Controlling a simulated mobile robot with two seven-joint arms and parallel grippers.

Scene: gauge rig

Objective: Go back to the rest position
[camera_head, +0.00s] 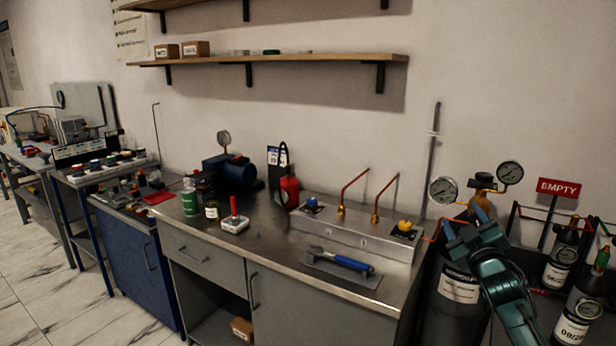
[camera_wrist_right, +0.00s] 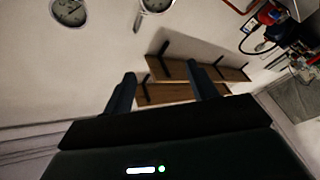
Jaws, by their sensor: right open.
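My right gripper (camera_head: 463,222) is raised in front of the dark gas cylinder (camera_head: 459,289) at the right end of the bench. Its two fingers stand apart, with nothing between them. They also show apart in the right wrist view (camera_wrist_right: 162,85). Two round gauges, a left one (camera_head: 443,190) and a right one (camera_head: 510,173), sit on the regulator just above the fingertips. Both gauges also show at the top of the right wrist view (camera_wrist_right: 69,11). Part of the cylinder is hidden behind my right arm. My left gripper is not in view.
The steel bench (camera_head: 262,247) carries a grey panel with copper pipes (camera_head: 335,230), a blue-handled tool (camera_head: 345,261) and a blue pump (camera_head: 232,173). More cylinders (camera_head: 577,318) stand at the right by a red EMPTY sign (camera_head: 559,188). A shelf (camera_head: 300,61) hangs on the wall.

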